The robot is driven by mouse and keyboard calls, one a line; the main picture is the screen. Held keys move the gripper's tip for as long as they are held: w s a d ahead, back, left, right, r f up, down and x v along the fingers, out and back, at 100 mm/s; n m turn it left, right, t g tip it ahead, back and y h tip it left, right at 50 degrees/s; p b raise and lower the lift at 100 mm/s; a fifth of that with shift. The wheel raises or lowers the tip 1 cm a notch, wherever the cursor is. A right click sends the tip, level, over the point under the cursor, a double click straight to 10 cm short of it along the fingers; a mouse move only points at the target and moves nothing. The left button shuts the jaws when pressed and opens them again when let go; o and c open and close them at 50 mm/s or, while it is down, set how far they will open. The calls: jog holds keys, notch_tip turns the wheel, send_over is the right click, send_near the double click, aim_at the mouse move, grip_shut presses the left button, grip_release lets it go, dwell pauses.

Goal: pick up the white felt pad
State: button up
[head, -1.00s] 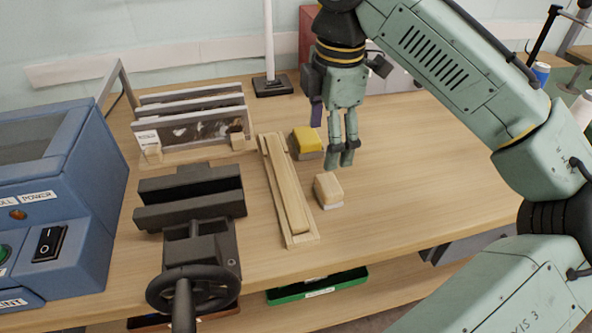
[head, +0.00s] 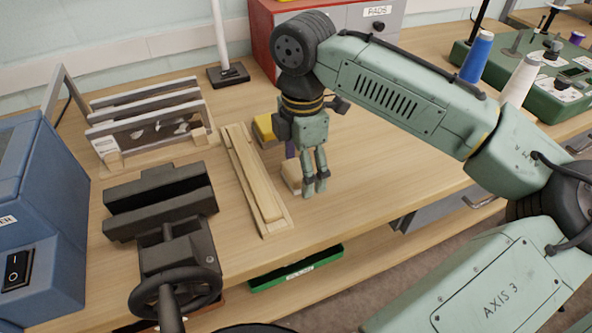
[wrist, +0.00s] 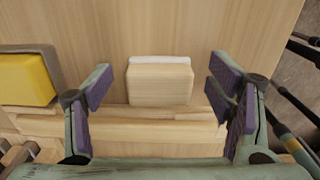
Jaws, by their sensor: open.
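The white felt pad is a small pale wooden block with a white felt layer on one face. In the wrist view the pad (wrist: 160,84) lies centred between my fingers, its white strip showing along the far edge. In the head view the pad (head: 291,176) is partly hidden behind my fingers, and its white layer cannot be made out. My gripper (head: 315,190) points down at it; in the wrist view my gripper (wrist: 163,96) is open, purple finger faces wide apart on either side of the block, with clear gaps to both.
A yellow-and-grey block (head: 264,128) sits just behind the pad, left in the wrist view (wrist: 26,78). A long wooden piece (head: 256,185) lies left of the pad. A dark vise (head: 165,200) stands further left. The table right of my gripper is clear.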

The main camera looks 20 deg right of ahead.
jog(key=shift+f, duration=0.35)
jog(key=shift+c, duration=0.4)
jog(key=c, duration=1.2)
